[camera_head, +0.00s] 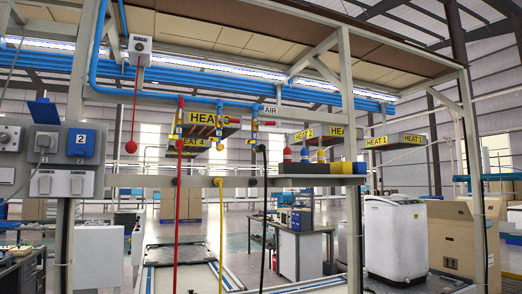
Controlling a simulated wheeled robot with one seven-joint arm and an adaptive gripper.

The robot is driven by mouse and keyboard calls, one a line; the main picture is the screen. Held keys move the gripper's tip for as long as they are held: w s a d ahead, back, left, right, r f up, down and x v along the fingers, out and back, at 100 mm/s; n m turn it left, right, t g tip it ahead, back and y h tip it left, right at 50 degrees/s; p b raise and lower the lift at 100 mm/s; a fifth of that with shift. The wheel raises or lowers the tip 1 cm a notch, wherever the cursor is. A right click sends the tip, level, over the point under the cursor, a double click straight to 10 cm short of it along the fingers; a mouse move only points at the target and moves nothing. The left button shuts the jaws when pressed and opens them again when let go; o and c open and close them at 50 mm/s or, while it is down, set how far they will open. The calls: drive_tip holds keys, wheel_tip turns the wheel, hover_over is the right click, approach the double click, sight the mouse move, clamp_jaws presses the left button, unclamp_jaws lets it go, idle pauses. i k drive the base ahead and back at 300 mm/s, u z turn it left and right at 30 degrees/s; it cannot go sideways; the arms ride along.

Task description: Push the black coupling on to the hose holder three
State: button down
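A black hose (264,215) hangs at the middle of the head view, below blue and yellow valve fittings (255,125) under the AIR sign (272,112). A dark part that may be the black coupling (261,148) shows on its upper end, just above the grey crossbar (235,182). No number marks a hose holder, so I cannot tell which is three. My gripper is not in view.
A black, blue, yellow and red block (322,168) with small coloured items sits right of the black hose. Grey posts (354,220) frame the station. A switch panel (62,160) stands left. A white washing machine (395,235) and a cardboard box (450,238) stand right.

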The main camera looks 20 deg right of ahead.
sight(259, 148)
drive_tip(key=u, duration=1.05)
drive_tip(key=i, duration=1.15)
drive_tip(key=z, duration=2.65)
drive_tip(key=i, duration=0.4)
drive_tip(key=z, duration=0.15)
